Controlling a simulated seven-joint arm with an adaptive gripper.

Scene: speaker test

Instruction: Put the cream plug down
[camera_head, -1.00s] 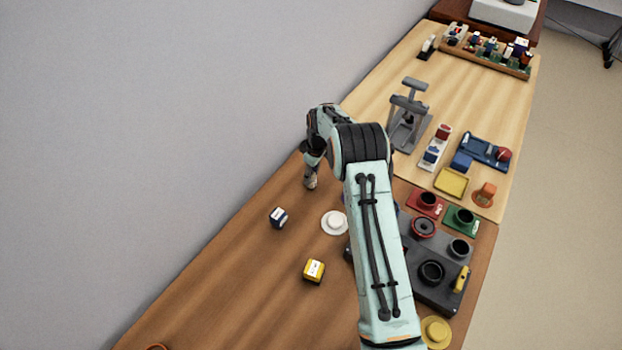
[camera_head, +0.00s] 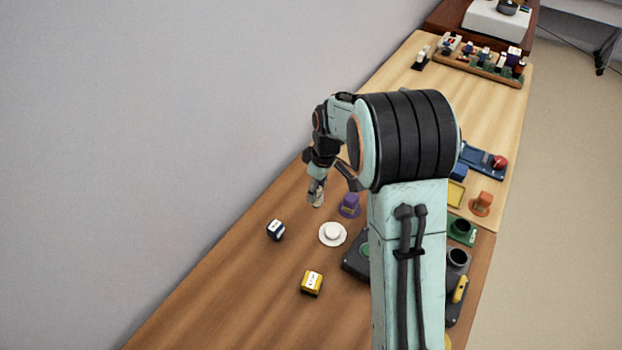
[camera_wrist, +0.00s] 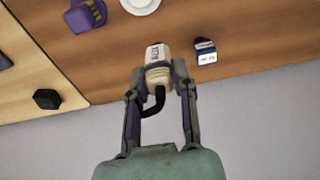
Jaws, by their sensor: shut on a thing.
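The cream plug (camera_wrist: 157,53) shows in the wrist view between the two fingers of my gripper (camera_wrist: 159,76). My gripper is shut on it. In the head view my gripper (camera_head: 315,188) is near the back edge of the brown table (camera_head: 215,270), beside the wall. The cream plug (camera_head: 316,200) shows there only as a small pale shape below the fingers. I cannot tell whether it touches the table.
A blue-and-white block (camera_head: 276,230), a white round disc with a raised centre (camera_head: 333,234), a purple piece (camera_head: 349,206) and a yellow block (camera_head: 312,283) stand nearby. My arm hides much of the dark grey unit (camera_head: 356,262). Brown table to the left is clear.

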